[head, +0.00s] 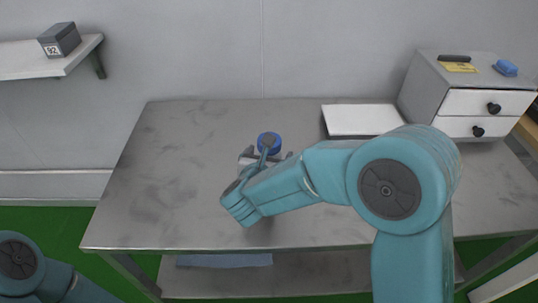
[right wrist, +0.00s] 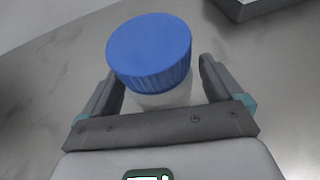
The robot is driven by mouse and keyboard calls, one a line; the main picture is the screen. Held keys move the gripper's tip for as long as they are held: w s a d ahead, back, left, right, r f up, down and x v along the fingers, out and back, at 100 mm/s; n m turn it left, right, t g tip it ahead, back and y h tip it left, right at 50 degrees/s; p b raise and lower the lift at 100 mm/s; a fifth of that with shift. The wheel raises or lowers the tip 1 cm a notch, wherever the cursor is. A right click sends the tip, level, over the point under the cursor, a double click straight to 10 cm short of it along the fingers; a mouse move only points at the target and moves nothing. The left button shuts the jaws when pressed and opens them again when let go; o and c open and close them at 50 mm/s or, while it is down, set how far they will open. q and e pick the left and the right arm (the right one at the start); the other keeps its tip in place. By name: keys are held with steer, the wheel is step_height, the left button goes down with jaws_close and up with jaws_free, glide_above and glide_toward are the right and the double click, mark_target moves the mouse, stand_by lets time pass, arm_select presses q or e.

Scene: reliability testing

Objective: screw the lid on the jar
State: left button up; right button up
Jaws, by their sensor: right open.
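A blue ribbed lid (right wrist: 150,45) sits on top of a whitish jar (right wrist: 172,97) in the right wrist view. Whether it is threaded tight cannot be told. In the head view the lid (head: 276,143) shows near the middle of the table, and the jar below it is mostly hidden by my right arm. My right gripper (right wrist: 158,78) is open, with one finger on each side of the jar and lid; a gap shows on the right side. It also shows in the head view (head: 266,155). Only a part of my left arm shows at the bottom left; its gripper is out of view.
The grey table (head: 170,160) is clear on its left side. A white tray or board (head: 362,119) lies at the back right, beside a drawer unit (head: 450,90) with a blue item (head: 505,68) on top. A wall shelf (head: 30,62) holds a dark box (head: 60,38).

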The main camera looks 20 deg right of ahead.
steer(key=v, duration=1.2)
